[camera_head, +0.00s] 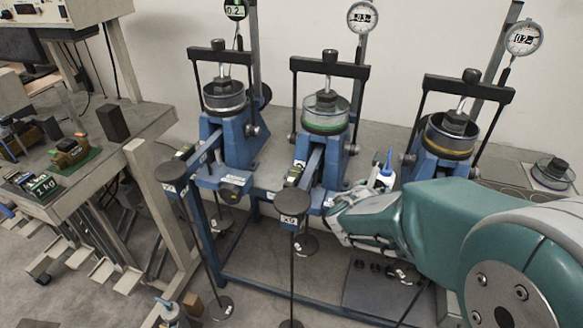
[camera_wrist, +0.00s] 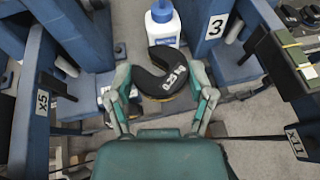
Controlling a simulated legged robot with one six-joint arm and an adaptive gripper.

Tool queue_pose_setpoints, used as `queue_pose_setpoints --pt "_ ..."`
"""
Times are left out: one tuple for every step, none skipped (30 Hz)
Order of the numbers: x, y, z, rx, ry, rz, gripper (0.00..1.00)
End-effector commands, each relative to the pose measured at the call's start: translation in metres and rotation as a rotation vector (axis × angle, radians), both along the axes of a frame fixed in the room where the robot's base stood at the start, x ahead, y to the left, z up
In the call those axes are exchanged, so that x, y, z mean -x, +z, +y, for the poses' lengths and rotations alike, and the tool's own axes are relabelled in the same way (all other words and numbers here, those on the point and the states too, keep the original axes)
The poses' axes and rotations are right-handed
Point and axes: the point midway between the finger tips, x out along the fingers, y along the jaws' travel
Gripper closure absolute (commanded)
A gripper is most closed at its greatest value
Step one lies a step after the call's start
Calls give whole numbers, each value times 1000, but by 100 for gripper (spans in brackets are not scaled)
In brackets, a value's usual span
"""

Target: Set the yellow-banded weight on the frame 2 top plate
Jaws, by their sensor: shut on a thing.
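My gripper (camera_wrist: 160,84) is shut on a dark slotted weight (camera_wrist: 158,75) marked 0.25 kg, with a thin yellowish edge at its lower rim. The slot opens to the upper left in the wrist view. In the head view my gripper (camera_head: 350,215) is in front of the middle and right lever frames, and I cannot make out the weight there. The middle blue lever frame (camera_head: 310,150) has a dark round plate (camera_head: 292,200) on a hanger at its front, left of my gripper. The frame number 2 is not readable.
A white bottle with a blue cap (camera_head: 385,175) stands just beyond my gripper; it also shows in the wrist view (camera_wrist: 163,22). A label 3 (camera_wrist: 215,27) is on a blue post. The left frame (camera_head: 230,135) and right frame (camera_head: 440,150) flank the middle one. Hanging rods stand close by.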

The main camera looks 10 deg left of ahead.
Motion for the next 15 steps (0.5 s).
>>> queue_pose_setpoints --pt "4 15 24 -5 14 -8 77" --pt "7 21 36 -4 18 -8 77" --pt "12 31 54 -4 25 -7 77" --pt "16 37 66 -5 26 -7 77" --pt "21 44 78 -5 33 -7 77" --pt "29 52 93 -4 38 -5 77" --pt "35 57 104 -3 45 -5 77" --pt "41 62 115 -3 50 -4 77" --pt "50 68 128 -2 59 -4 77" --pt "56 72 137 -1 66 -2 77" --pt "61 75 144 -1 72 -1 77" --pt "68 79 154 0 81 -1 77" --pt "73 81 160 0 86 -1 77" --pt "77 83 164 2 90 -1 77" --pt "81 85 170 3 95 1 77"
